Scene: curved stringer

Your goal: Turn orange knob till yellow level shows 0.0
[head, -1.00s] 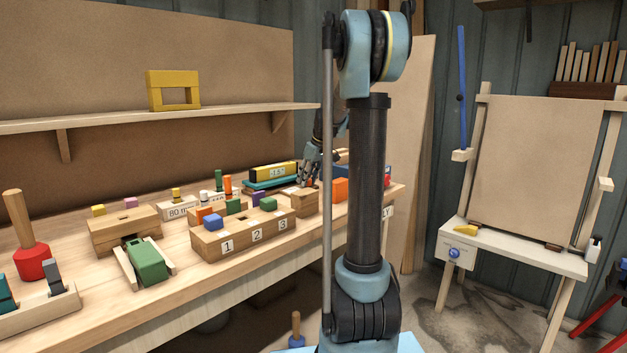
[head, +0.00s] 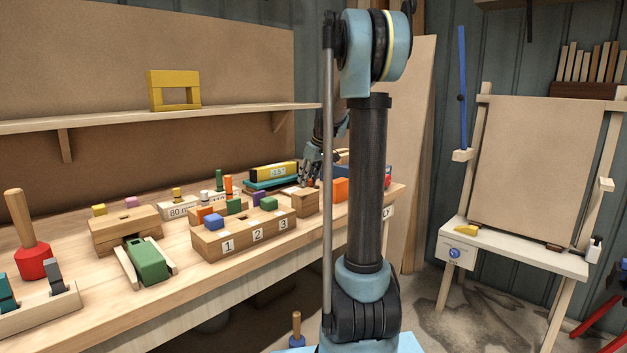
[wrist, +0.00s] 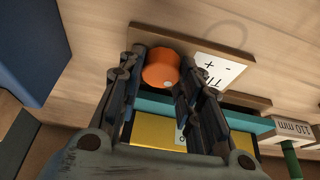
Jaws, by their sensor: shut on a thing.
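My gripper (wrist: 161,76) is shut on the knob, one finger at each side. The yellow level (head: 259,175) lies on a teal bar (head: 265,186) at the back of the bench in the head view. Its small display (head: 278,173) seems to read about -2.5°, but the digits are too small to be sure. In the wrist view the level (wrist: 150,129) is partly hidden by my fingers. My gripper (head: 308,173) hides the knob in the head view.
A numbered wooden block (head: 205,243) with coloured pieces stands in front on the bench. A dark blue object (wrist: 28,50) lies at left in the wrist view. A shelf (head: 220,115) runs above.

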